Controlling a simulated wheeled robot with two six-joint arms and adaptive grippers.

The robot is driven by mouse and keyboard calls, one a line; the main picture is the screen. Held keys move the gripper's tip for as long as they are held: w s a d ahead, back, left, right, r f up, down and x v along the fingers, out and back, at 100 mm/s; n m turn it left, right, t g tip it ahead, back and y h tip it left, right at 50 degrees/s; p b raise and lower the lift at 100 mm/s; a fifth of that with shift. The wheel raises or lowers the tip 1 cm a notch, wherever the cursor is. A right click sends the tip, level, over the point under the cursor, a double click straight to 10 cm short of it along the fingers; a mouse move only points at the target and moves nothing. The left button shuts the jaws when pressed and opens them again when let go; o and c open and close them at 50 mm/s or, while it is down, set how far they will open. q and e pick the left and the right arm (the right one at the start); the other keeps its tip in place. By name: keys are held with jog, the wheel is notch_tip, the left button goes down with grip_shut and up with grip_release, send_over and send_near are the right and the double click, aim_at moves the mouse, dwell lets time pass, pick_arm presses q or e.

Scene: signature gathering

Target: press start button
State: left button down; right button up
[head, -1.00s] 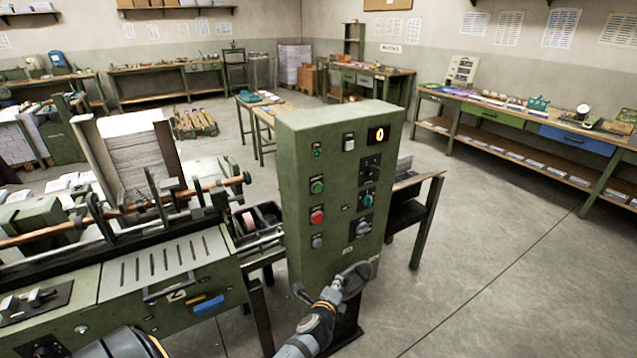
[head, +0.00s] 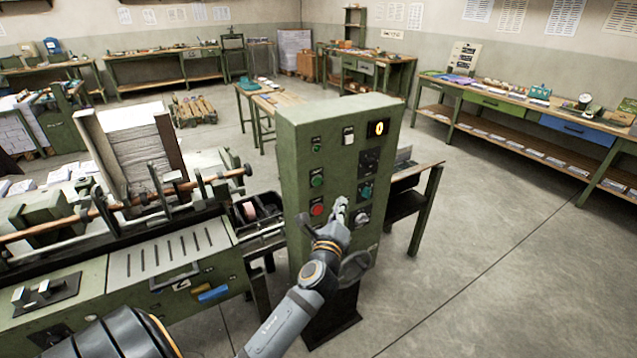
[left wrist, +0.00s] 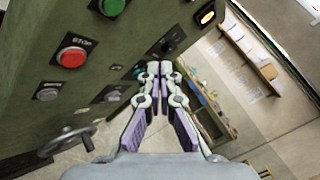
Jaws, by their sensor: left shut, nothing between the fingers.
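A green button (head: 317,181), which looks like the start button, sits on the front of the green control cabinet (head: 300,250), above the red STOP button (head: 317,207). In the left wrist view the green button (left wrist: 112,6) is cut by the top edge, and the red STOP button (left wrist: 70,57) is at the left. My left gripper (head: 341,203) is shut and empty in front of the panel, right of and slightly below the green button. Its fingertips meet in the left wrist view (left wrist: 160,66). I cannot tell whether they touch the panel. My right gripper is not in view.
A handwheel (head: 355,265) sticks out low on the cabinet, close to my left arm. Knobs (head: 366,190) and a lit display (head: 378,128) are on the panel's right half. A lathe-like machine (head: 150,270) stands left. Open floor (head: 490,260) lies right.

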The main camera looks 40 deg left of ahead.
pick_arm(q)
jog(key=shift+w+a+b, duration=0.1)
jog(key=shift+w+a, duration=0.45)
jog(key=shift+a, duration=0.75)
jog(key=shift+w+a+b, duration=0.15)
jog(key=shift+w+a, duration=0.4)
jog(key=shift+a, duration=0.75)
jog(key=shift+w+a+b, duration=0.1)
jog(key=shift+w+a, duration=0.45)
jog(key=shift+a, duration=0.75)
jog(key=shift+w+a, duration=0.15)
jog(key=shift+a, duration=0.25)
jog(key=shift+w+a, duration=0.15)
jog(key=shift+a, duration=0.25)
jog(key=shift+d, duration=0.15)
jog(key=shift+s+d, duration=0.35)
jog(key=shift+d, duration=0.3)
jog(key=d, duration=0.1)
jog(key=s+d, duration=0.1)
jog(key=d, duration=0.1)
jog(key=s+d+p, duration=0.1)
jog(key=shift+d, duration=0.3)
